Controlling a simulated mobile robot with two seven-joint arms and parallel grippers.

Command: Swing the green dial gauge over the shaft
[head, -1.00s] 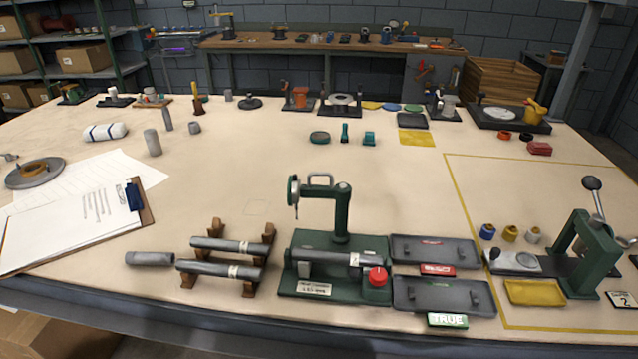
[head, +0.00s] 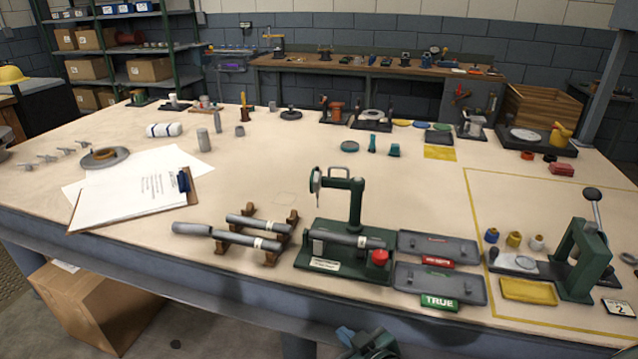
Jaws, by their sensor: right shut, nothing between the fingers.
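The green dial gauge (head: 316,181) hangs at the left end of a green arm on an upright post (head: 355,205). The post rises from a green fixture base (head: 321,263) near the table's front edge. A grey shaft (head: 345,237) with a white label lies across the fixture, lower than the gauge. I cannot tell whether the gauge is directly above the shaft or behind it. My right gripper (head: 372,346) is at the bottom edge, partly cut off, in front of and below the table edge. It is shut and empty, apart from the fixture. My left gripper is out of view.
A red knob (head: 379,257) sits at the fixture's right. Wooden cradles (head: 270,250) with grey shafts are on the left. A green lever press (head: 585,260) is far right. Table behind the gauge is clear.

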